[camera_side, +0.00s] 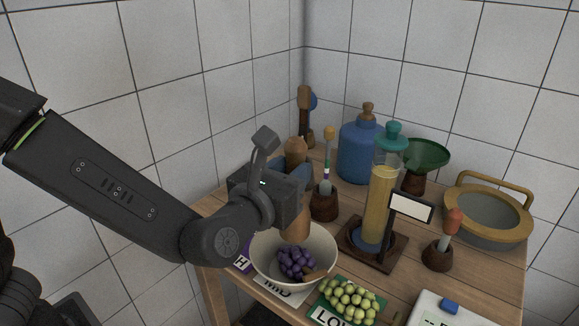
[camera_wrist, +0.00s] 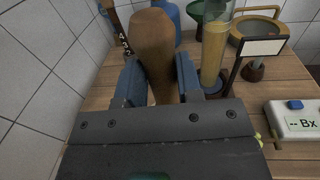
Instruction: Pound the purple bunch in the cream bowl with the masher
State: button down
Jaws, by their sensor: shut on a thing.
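My gripper (camera_side: 303,178) is shut on the wooden masher (camera_side: 297,226), which it holds upright. The masher's rounded top also shows between my blue fingers in the wrist view (camera_wrist: 153,38). The masher's lower end is over the back part of the cream bowl (camera_side: 325,250), above and behind the purple bunch (camera_side: 292,264). It looks apart from the bunch, but I cannot tell its exact height. The bunch lies in the bowl with a brown stub at its right. The wrist view does not show the bowl; my gripper body fills its lower part.
A green bunch (camera_side: 348,298) lies on a card in front. A glass cylinder of yellow liquid (camera_side: 381,205) and a blank sign (camera_side: 411,207) stand right of the bowl. Behind are a blue jug (camera_side: 358,152), green funnel (camera_side: 428,154) and handled sieve (camera_side: 487,212). Tiled walls close the back and left.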

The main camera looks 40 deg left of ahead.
jog(key=shift+f, duration=1.5)
jog(key=shift+r, duration=2.1)
jog(key=shift+f, duration=2.1)
jog(key=shift+r, duration=2.15)
